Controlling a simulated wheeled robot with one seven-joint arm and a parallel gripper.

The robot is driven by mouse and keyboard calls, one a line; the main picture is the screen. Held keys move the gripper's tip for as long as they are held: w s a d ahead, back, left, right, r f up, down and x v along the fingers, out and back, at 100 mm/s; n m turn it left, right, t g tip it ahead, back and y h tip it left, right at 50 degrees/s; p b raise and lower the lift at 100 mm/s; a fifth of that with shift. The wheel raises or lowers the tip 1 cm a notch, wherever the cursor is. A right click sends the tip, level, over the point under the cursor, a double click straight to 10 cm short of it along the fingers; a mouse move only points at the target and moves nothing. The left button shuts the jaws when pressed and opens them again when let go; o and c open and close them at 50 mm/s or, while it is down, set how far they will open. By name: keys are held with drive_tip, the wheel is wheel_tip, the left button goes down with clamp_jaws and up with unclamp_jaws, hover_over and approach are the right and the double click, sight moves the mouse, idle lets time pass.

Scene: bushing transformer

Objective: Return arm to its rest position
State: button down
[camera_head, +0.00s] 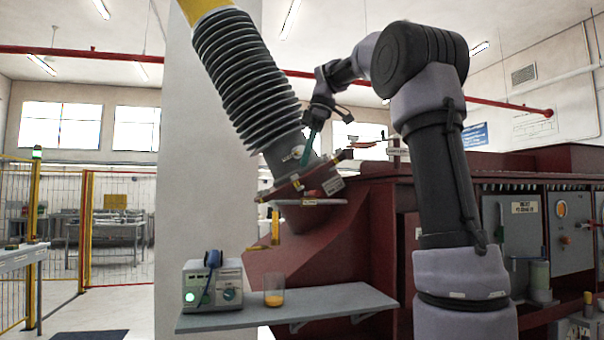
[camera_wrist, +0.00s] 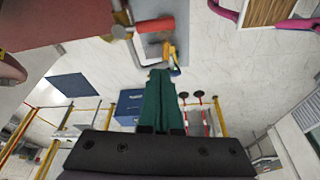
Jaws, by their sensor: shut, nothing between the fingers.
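My arm (camera_head: 440,160) rises at the right of the head view, bends at a dark elbow and reaches left toward the bushing. My gripper (camera_head: 307,158) points down beside the lower end of the ribbed grey bushing (camera_head: 245,85); I cannot tell whether it touches it. In the wrist view the green fingers of my gripper (camera_wrist: 159,74) lie together with nothing between them.
The dark red transformer tank (camera_head: 340,240) stands below the bushing's flange (camera_head: 300,187). A grey shelf (camera_head: 340,301) carries a green-lit device (camera_head: 208,286) and a cup with orange contents (camera_head: 274,289). Yellow fencing (camera_head: 85,235) stands at left.

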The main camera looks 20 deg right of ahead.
drive_tip(key=shift+s+d+r, duration=0.15)
drive_tip(key=shift+r, duration=0.2)
